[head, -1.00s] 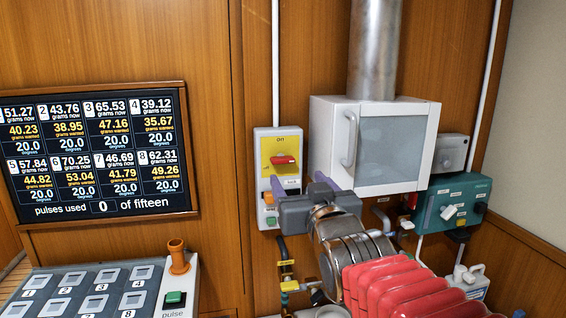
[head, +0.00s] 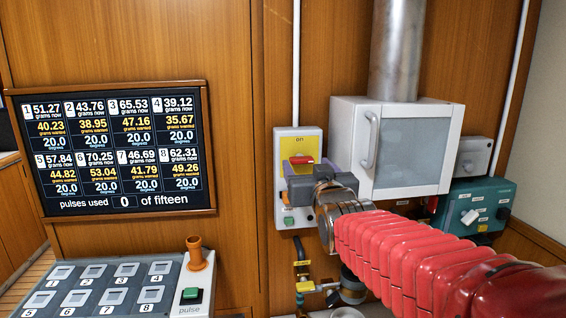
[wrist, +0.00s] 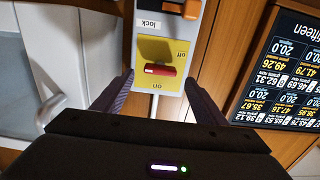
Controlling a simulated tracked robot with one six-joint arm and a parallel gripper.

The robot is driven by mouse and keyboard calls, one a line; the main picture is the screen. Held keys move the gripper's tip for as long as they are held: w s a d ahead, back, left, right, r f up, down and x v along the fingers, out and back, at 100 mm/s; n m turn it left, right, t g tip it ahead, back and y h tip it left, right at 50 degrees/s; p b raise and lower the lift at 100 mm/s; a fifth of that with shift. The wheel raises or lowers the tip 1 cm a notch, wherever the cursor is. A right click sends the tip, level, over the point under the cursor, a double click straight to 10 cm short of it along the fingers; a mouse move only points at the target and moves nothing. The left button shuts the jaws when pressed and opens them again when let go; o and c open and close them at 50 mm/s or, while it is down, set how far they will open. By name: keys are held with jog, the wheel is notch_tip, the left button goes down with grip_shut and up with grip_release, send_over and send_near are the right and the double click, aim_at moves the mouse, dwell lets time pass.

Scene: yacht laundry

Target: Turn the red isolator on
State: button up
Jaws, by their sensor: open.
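The red isolator (head: 301,160) is a bar handle on a yellow plate of a pale wall panel. It lies level in the head view, across the line to the "on" mark at the plate's top. In the wrist view the red handle (wrist: 160,70) appears upside down, with "on" below it and "off" near its right end. My gripper (head: 305,177) is open and faces the panel, just below the handle in the head view. In the wrist view its fingers (wrist: 160,82) stand wide on either side of the handle, apparently not touching it.
A white cabinet (head: 408,152) with a handle (head: 371,140) stands close to the right of the panel. A green button (head: 288,221) sits low on the panel; an orange lock part (wrist: 183,8) shows in the wrist view. A teal box (head: 480,205) is farther right.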

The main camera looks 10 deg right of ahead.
aim_at(302, 161)
jog(key=shift+w, duration=2.1)
jog(key=shift+c, duration=0.5)
jog(key=c, duration=0.9)
jog(key=shift+a, duration=0.1)
jog(key=shift+c, duration=0.2)
